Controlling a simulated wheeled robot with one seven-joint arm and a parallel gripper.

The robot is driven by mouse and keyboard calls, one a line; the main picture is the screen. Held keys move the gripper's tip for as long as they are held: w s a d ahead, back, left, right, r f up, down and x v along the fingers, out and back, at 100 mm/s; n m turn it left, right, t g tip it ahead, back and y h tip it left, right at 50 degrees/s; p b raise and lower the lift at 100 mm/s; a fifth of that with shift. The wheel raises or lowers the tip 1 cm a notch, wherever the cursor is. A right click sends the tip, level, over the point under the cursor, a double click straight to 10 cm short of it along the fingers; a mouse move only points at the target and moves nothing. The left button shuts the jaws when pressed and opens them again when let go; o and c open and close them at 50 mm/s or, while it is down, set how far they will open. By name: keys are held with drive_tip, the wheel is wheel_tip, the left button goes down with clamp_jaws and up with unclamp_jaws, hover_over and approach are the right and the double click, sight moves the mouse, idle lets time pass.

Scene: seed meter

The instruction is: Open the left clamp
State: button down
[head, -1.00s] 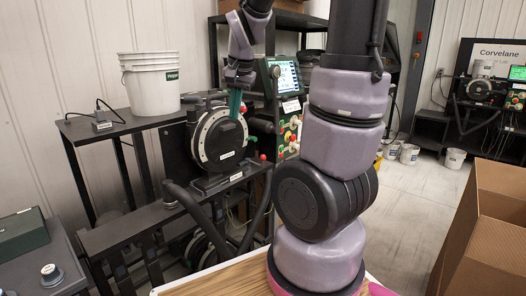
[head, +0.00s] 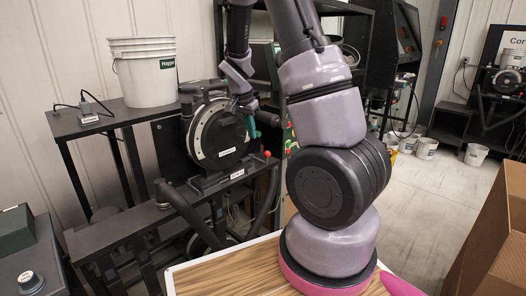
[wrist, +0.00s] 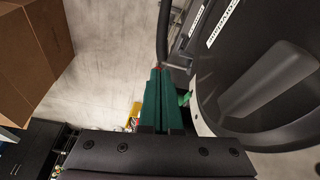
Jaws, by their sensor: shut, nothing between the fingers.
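The seed meter (head: 219,135) is a round dark housing with a pale ring, standing on a black bench. It also shows large at the right of the wrist view (wrist: 265,90). My gripper (head: 251,131) is at the meter's right edge, with its green fingers pointing down. In the wrist view my gripper (wrist: 160,74) has its two green fingers together and nothing visible between them. A small green piece (wrist: 185,98) lies between the fingers and the housing. I cannot make out the left clamp with certainty; my arm and gripper cover part of the meter's right side.
A red-knobbed lever (head: 267,155) stands right of the meter. A white bucket (head: 145,70) sits on the shelf behind it. Black hoses (head: 190,208) run below. A cardboard box (head: 490,235) is at the right, with clear floor (head: 420,185) beyond my arm.

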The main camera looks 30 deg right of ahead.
drive_tip(key=w+d+f, duration=0.3)
drive_tip(key=d+f, duration=0.2)
drive_tip(key=f, duration=0.5)
drive_tip(key=shift+w+d+f, duration=0.15)
drive_tip(key=shift+w+d, duration=0.15)
drive_tip(key=shift+d, duration=0.1)
drive_tip(key=shift+d, duration=0.1)
